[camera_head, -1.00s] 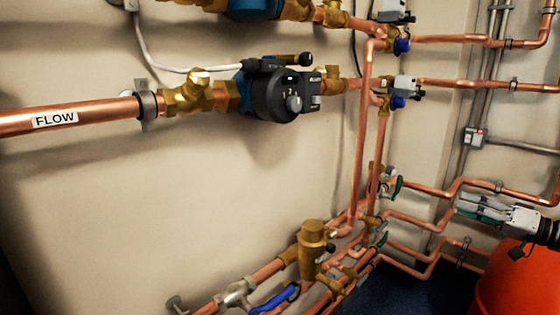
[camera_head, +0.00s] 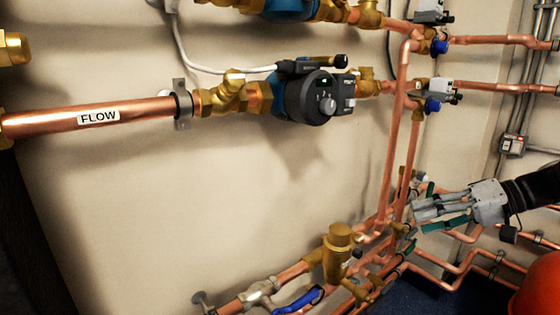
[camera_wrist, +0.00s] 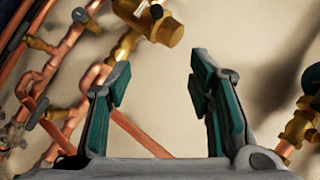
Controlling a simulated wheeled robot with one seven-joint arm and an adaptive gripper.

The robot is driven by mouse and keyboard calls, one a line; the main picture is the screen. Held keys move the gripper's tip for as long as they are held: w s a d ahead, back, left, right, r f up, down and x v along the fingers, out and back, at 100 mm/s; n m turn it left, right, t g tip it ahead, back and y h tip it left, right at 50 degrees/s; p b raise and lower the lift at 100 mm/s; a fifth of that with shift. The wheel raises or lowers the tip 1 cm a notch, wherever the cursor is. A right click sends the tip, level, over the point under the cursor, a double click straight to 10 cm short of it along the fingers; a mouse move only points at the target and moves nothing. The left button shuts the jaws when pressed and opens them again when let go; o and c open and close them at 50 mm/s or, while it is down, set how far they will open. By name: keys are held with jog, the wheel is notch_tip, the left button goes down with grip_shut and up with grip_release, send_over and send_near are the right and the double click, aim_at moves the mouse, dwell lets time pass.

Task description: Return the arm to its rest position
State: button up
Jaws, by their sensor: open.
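My gripper (camera_head: 440,210) is at the right of the head view, reaching in from the right edge and pointing left. It overlaps the lower copper pipes in that view; I cannot tell how far in front of them it is. In the wrist view my gripper (camera_wrist: 155,95) shows two fingers with green pads, spread apart with nothing between them. Behind them is the cream wall (camera_wrist: 245,40). The rest of my arm is mostly outside the head view.
Copper pipes (camera_head: 390,160) run along the wall and into the corner. A pump (camera_head: 308,97) sits on the pipe labelled FLOW (camera_head: 98,117). A brass fitting (camera_head: 338,255) and a blue-handled valve (camera_head: 300,300) are low down. A red-orange rounded object (camera_head: 537,287) is at lower right.

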jog(key=s+a+r+g+h, duration=0.3)
jog(key=s+a+g+h, duration=0.25)
jog(key=s+a, duration=1)
jog(key=s+d+f+t+h, duration=0.1)
jog(key=s+h, duration=0.2)
jog(key=s, duration=0.7)
jog(key=s+d+f+h, duration=0.1)
jog(key=s+d+h, duration=0.15)
jog(key=s, duration=0.75)
notch_tip(320, 180, up, 40)
jog(key=t+p, duration=0.4)
jog(key=p, duration=3.5)
jog(key=shift+w+a+f+m, duration=0.2)
jog(key=shift+a+f+m, duration=0.05)
jog(key=shift+a+m, duration=0.1)
